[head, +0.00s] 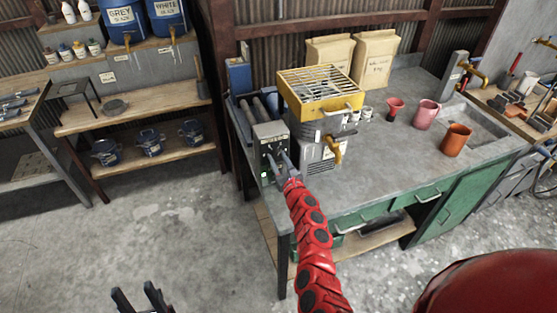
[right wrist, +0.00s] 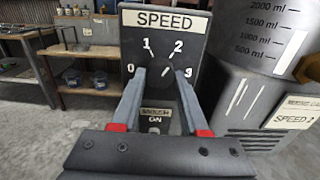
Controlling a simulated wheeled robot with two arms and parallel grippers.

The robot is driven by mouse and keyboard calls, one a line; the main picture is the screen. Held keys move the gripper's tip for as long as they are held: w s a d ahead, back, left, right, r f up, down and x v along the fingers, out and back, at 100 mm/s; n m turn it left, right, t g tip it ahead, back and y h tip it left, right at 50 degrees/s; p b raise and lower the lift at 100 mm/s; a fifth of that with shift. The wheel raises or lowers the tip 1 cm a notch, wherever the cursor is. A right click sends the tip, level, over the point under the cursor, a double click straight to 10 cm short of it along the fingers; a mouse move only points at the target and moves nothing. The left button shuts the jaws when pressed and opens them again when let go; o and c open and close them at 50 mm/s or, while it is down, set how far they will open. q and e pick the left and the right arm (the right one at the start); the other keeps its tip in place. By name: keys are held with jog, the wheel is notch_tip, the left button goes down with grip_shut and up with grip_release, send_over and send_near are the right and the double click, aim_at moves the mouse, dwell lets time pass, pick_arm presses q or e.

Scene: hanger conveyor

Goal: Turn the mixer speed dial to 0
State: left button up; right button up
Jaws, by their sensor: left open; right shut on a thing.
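The mixer (head: 318,148) stands on the bench with a yellow grated top and a grey control box (head: 270,132) at its left. In the right wrist view, the box's SPEED panel (right wrist: 164,48) shows marks 0, 1, 2 and 3. My right gripper (head: 281,162) is at the panel's front, and its fingers (right wrist: 153,76) are closed in on the speed dial between the 0 and 3 marks. My left gripper (head: 138,298) is open and empty, low over the floor.
A MIXER ON label (right wrist: 155,114) sits below the dial. A wooden shelf (head: 135,115) with blue pots is at left. The floor between is clear.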

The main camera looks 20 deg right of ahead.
jog(key=shift+n, duration=0.3)
grip_shut()
jog(key=shift+f+n+b, duration=0.15)
jog(key=shift+n+b, duration=0.55)
jog(key=shift+n, duration=0.2)
jog(key=n+b, duration=0.2)
jog(key=n, duration=0.1)
jog(key=shift+n, duration=0.3)
jog(key=n+b, duration=0.3)
jog(key=n, duration=0.3)
jog(key=n+b, duration=0.2)
jog(key=n, duration=0.1)
jog(key=n+b, duration=0.2)
jog(key=n, duration=0.1)
jog(key=shift+d+n, duration=0.1)
jog(key=shift+n, duration=0.2)
jog(key=n+b, duration=0.4)
jog(key=n, duration=0.1)
jog(key=shift+r+b, duration=0.2)
jog(key=shift+b, duration=0.1)
jog(key=shift+n, duration=0.3)
